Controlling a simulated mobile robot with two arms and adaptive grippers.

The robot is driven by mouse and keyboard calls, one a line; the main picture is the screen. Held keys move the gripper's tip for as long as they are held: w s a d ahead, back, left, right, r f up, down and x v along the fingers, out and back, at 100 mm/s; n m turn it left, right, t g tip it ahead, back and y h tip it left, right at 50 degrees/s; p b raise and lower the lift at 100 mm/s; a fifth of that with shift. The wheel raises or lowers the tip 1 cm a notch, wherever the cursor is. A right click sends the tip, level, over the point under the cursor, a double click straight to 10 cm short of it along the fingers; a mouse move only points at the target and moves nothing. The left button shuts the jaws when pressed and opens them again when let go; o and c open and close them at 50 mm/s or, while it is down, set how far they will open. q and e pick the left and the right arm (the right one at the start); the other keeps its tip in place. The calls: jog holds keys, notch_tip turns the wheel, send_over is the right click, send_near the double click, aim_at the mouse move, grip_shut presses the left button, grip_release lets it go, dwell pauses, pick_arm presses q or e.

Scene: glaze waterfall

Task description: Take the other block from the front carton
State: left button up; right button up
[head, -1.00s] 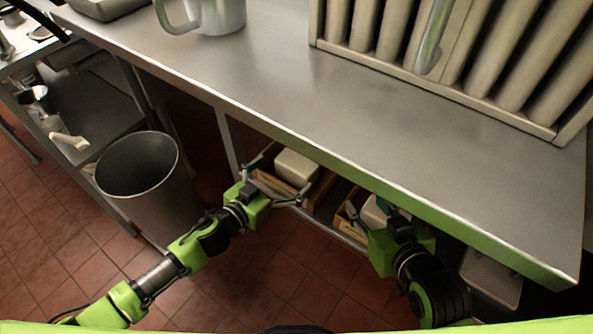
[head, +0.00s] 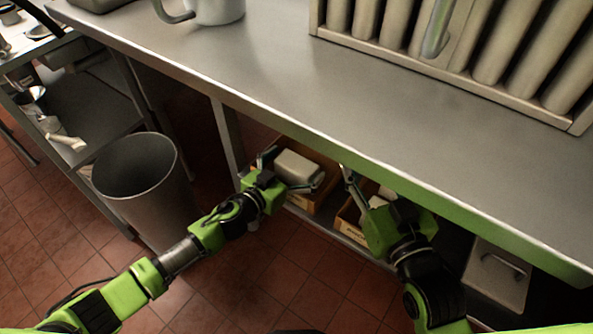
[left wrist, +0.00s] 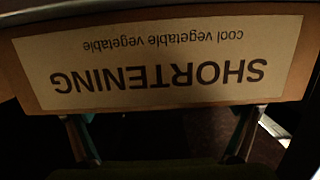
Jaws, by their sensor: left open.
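Two brown cartons sit on the shelf under the steel counter in the head view. The left carton (head: 326,194) holds a pale block (head: 298,169). My left gripper (head: 287,173) is open, its fingers spread at either side of the block; I cannot tell whether they touch it. In the left wrist view a carton face with an upside-down SHORTENING label (left wrist: 160,62) fills the top, and the open fingers (left wrist: 160,140) show below it. The right carton (head: 347,222) is partly hidden by my right gripper (head: 360,184); one finger shows clearly, the other is hidden.
The counter edge (head: 400,186) overhangs the shelf and both cartons. A grey bin (head: 140,185) stands on the tiled floor at left. A lidded metal container (head: 497,277) is at lower right. A mug (head: 215,8) and a rack (head: 450,62) stand on the counter.

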pick_arm(q)
jog(key=shift+r, duration=0.1)
jog(key=c, duration=1.6)
jog(key=shift+r, duration=0.1)
